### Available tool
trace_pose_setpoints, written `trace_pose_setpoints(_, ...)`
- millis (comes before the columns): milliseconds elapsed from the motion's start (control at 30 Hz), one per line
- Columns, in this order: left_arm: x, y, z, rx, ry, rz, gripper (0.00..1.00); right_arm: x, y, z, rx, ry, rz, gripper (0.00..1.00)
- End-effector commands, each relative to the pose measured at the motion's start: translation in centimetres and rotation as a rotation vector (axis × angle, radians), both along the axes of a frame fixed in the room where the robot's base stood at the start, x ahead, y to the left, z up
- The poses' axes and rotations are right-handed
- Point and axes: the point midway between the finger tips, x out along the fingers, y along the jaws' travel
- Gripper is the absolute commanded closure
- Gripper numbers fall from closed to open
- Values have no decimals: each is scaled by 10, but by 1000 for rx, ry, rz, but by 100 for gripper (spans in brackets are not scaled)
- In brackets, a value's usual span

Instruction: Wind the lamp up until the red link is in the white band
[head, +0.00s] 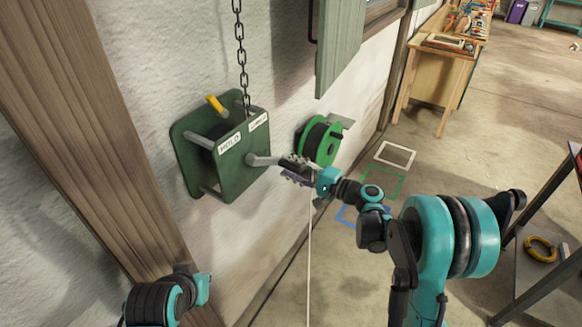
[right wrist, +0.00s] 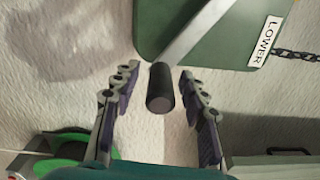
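A dark green winch (head: 240,172) is fixed to the white wall, with plates marked HOLD and LOWER and a yellow lever (head: 215,104) on top. A dark chain (head: 240,60) runs up from it out of the picture. The pale crank arm (head: 262,160) points right and ends in a black grip (right wrist: 160,88). My right gripper (head: 296,170) is at the grip; in the right wrist view its fingers stand apart on either side, with gaps to the grip. My left arm shows at the bottom left, but its fingers do not. Lamp, red link and white band are not in view.
A green reel (head: 320,142) hangs on the wall just behind my right gripper. A green shutter (head: 340,45) is above it. A wooden post (head: 100,120) stands left of the winch. A dark shelf (head: 545,240) with a yellow ring is at right.

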Motion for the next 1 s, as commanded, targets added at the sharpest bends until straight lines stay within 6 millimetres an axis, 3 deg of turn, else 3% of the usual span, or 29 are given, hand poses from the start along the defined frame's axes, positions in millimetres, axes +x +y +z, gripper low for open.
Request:
trace_pose_setpoints(367,0,0,0,0,0,0,100,-6,-10,0,1,0,-1,56)
trace_pose_setpoints(733,0,0,0,0,0,0,100,-51,-72,0,0,0,-5,56)
trace_pose_setpoints(1000,0,0,0,0,0,0,100,-69,-96,0,1,-1,-1,56)
